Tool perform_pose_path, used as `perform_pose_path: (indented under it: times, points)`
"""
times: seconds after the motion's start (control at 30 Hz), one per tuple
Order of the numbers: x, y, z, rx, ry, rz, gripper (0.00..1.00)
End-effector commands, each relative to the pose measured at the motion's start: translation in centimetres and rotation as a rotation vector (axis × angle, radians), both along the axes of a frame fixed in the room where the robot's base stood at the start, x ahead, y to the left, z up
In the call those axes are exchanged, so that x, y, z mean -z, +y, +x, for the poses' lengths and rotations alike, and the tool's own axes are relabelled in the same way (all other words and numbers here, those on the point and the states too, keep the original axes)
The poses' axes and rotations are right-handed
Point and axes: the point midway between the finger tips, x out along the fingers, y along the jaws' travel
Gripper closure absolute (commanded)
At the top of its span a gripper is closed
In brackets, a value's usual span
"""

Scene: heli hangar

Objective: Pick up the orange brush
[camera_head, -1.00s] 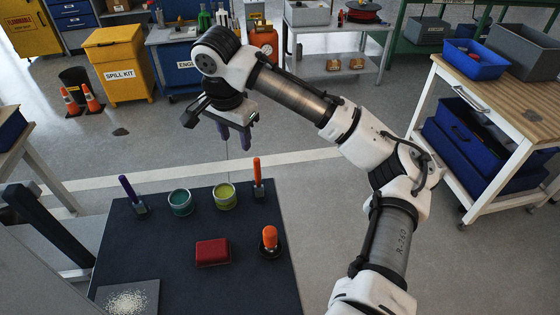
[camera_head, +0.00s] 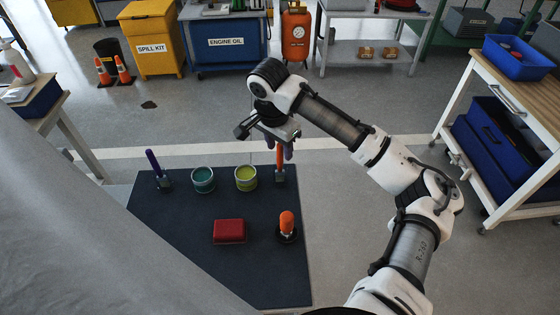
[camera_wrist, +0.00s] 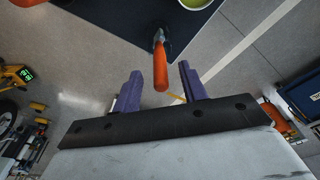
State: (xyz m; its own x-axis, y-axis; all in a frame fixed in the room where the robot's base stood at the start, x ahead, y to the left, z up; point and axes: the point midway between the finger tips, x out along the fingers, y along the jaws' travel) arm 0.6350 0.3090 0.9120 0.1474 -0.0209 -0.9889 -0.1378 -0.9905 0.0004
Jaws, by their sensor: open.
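The orange brush (camera_head: 280,160) has a tall upright orange handle and a grey foot at the back right corner of the dark table mat. My gripper (camera_head: 281,148) is open at the top of this handle. In the wrist view the orange handle (camera_wrist: 160,62) points up toward the camera, lined up with the gap between the two purple fingers of my gripper (camera_wrist: 160,80). Nothing is gripped. A second orange-handled thing (camera_head: 287,223), short with a round dark base, stands nearer the front.
A yellow-green pot (camera_head: 246,178), a teal pot (camera_head: 203,180) and a purple-handled brush (camera_head: 154,164) stand in the back row left of the orange brush. A red block (camera_head: 229,231) lies in front. A wooden-topped workbench (camera_head: 510,90) stands at the right.

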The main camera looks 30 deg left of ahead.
Motion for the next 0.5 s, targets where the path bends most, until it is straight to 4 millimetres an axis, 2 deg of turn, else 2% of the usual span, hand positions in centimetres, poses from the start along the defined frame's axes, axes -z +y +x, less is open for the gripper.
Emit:
perform_pose_path:
  times: [0.2,0.5]
  points:
    - [2.7,-0.1,0.5,0.001,0.0,-0.002,0.58]
    - [3.3,0.0,0.6,0.001,0.0,0.0,0.58]
